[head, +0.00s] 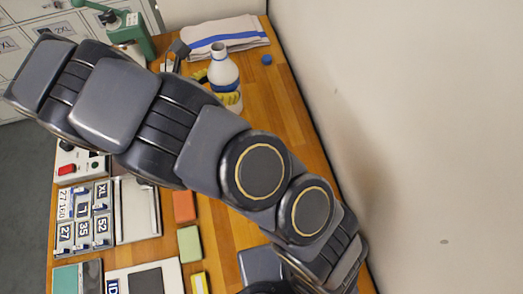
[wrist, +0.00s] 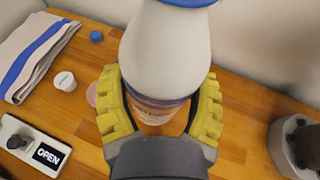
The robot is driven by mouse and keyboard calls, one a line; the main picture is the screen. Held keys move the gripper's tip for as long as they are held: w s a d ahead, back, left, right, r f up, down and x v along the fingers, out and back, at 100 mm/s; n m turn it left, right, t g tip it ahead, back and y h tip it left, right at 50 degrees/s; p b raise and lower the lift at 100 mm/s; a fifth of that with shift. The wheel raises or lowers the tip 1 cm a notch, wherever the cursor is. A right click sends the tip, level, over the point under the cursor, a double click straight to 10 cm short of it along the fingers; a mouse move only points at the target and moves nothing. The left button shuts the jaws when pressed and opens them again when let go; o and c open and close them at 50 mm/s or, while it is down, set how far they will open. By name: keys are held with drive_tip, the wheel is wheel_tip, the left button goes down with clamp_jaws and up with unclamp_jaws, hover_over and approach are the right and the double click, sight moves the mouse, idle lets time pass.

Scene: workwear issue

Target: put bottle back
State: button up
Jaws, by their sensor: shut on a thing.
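A white bottle (head: 224,75) with a blue band near its neck shows at the far part of the wooden bench in the head view. In the wrist view the bottle (wrist: 165,50) fills the top middle, with blue at its upper end. My gripper (wrist: 160,112) has yellow ribbed fingers on both sides of the bottle's lower part and is shut on it. In the head view the gripper (head: 230,99) is partly hidden by my arm. The bottle looks about upright. I cannot tell whether its base touches the bench.
A folded white towel (head: 228,33) with a blue stripe lies behind the bottle, and a blue cap (head: 266,60) lies to its right. A green press (head: 130,35) stands at the back left.

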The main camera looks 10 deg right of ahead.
drive_tip(key=s+d, duration=0.6)
drive_tip(key=s, duration=0.1)
drive_tip(key=shift+m+g, duration=0.4)
drive_tip(key=shift+s+f, duration=0.15)
drive_tip(key=shift+f, duration=6.25)
drive_tip(key=shift+f, duration=0.15)
drive_tip(key=o, duration=1.1)
drive_tip(key=shift+o, duration=0.2)
